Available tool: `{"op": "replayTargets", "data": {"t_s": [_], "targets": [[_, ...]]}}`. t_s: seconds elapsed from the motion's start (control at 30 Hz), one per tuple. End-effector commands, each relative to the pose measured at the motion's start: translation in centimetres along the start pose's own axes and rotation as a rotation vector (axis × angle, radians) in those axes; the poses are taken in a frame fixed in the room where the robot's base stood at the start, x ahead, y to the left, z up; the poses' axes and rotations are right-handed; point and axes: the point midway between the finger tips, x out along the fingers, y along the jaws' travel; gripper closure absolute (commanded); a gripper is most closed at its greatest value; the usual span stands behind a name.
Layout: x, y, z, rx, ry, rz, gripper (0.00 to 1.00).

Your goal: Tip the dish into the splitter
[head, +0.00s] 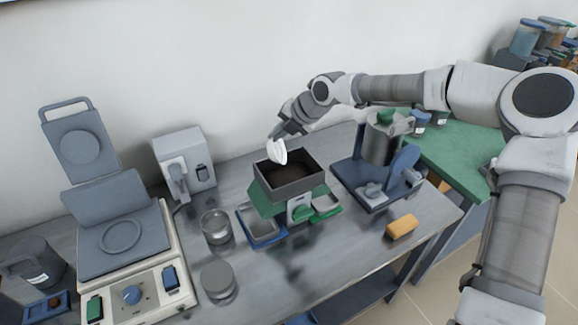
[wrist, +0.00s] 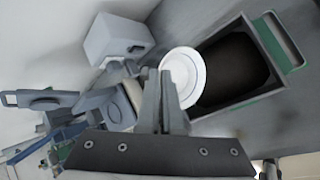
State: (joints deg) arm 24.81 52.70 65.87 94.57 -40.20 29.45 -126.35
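The white dish (head: 277,152) is in my gripper (head: 277,137), tilted steeply over the back left part of the splitter's open hopper (head: 312,184). In the wrist view the fingers (wrist: 161,100) are shut on the rim of the round dish (wrist: 187,75). Its visible face looks white and bare. The splitter has a green body and a grey rectangular hopper, which also shows in the wrist view (wrist: 262,92). The hopper's inside is dark brown; I cannot tell whether material lies in it. A blue-rimmed tray (head: 243,219) and a green-rimmed tray (head: 337,207) sit at its base.
A blue stand with a grey pot (head: 381,145) is close on the right. A yellow block (head: 401,227) lies at the front right. A glass beaker (head: 216,229), a grey round container (head: 218,279) and an open-lidded device (head: 124,240) stand on the left.

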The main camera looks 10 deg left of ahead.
Motion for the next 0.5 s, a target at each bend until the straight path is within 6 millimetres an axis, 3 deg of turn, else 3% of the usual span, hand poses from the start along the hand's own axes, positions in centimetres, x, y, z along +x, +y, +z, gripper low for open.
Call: {"op": "replayTargets", "data": {"t_s": [0.5], "targets": [[2.0,1.7,-0.9,-0.102,-0.031,-0.275,1.00]]}}
